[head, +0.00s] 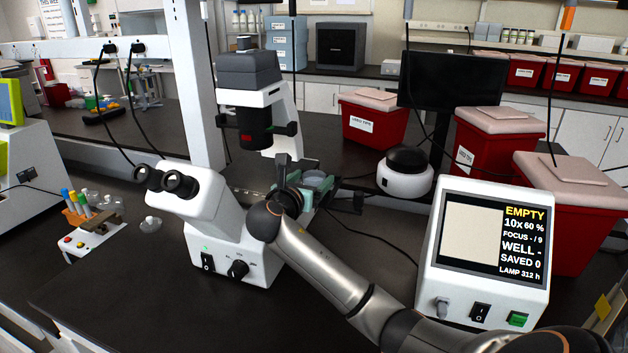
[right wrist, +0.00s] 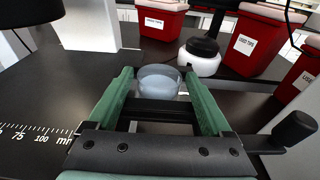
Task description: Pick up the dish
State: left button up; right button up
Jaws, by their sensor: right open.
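The dish (head: 316,178) is a small, clear, round dish with a pale blue-grey inside. It sits at the microscope (head: 235,215), by the stage and below the dark lamp housing; its support is partly hidden. My right gripper (head: 312,189) reaches it from the front. In the right wrist view the dish (right wrist: 159,76) lies between the tips of the two green fingers of my right gripper (right wrist: 160,86). The jaws are open, and I cannot tell whether either finger touches the dish. My left gripper is not in view.
A screen unit (head: 484,255) reading EMPTY stands at the right. A white round device with a black top (head: 405,172) and red bins (head: 375,122) stand behind. A tube rack (head: 78,216) is at the left. The microscope's ruled stage (right wrist: 40,110) lies left of the fingers.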

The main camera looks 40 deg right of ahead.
jog(key=shift+x, duration=1.05)
jog(key=c, duration=1.1)
